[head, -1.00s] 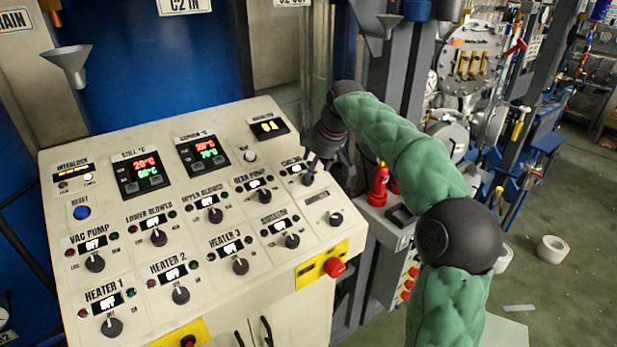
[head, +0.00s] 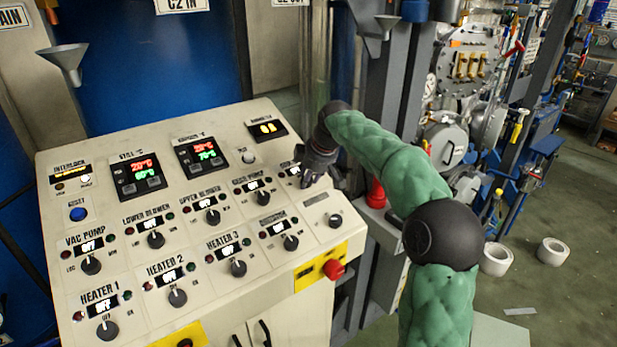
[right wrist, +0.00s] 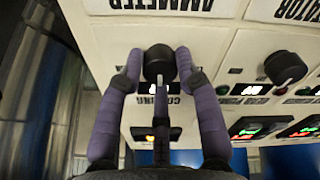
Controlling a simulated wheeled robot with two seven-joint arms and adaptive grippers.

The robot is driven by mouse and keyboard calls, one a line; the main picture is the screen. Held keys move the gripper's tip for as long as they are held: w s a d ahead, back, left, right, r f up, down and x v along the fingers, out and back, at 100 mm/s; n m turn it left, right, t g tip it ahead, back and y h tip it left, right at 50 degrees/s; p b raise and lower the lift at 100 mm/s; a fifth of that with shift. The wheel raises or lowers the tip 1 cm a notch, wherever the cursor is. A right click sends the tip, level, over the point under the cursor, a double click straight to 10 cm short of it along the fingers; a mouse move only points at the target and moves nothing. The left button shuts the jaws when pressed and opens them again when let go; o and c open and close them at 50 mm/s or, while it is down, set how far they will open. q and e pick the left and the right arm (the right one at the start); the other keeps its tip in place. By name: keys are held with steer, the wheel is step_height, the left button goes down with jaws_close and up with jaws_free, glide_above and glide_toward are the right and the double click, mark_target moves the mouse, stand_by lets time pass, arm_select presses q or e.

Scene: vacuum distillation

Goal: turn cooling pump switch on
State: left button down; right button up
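The cooling pump switch is a round black knob (right wrist: 158,62) at the right end of the panel's upper knob row. In the right wrist view it stands between the purple fingertips of my right gripper (right wrist: 159,60), which press in close on both sides. A third finger lies across its label and hides part of the display. In the head view my right gripper (head: 308,177) is at this knob and covers it, so its turn position cannot be read. My left gripper is not in view.
The gear pump knob (right wrist: 285,68) is beside it in the right wrist view. The agitator knob (head: 291,243) and a red emergency button (head: 333,269) sit lower on the panel. A dark grey column (head: 398,95) stands behind my right arm.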

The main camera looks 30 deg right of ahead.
steer(key=shift+m, duration=0.3)
steer(key=shift+a+r+m+p, duration=0.1)
steer(key=shift+r+m+p, duration=0.05)
steer(key=shift+m+p, duration=0.65)
steer(key=m+p, duration=0.2)
steer(key=m, duration=0.1)
steer(key=shift+h, duration=0.3)
steer(key=m+p, duration=0.1)
steer(key=m, duration=0.3)
steer(key=shift+w+p, duration=0.1)
steer(key=shift+p, duration=0.3)
steer(key=shift+m+p, duration=0.6)
steer(key=shift+m, duration=0.9)
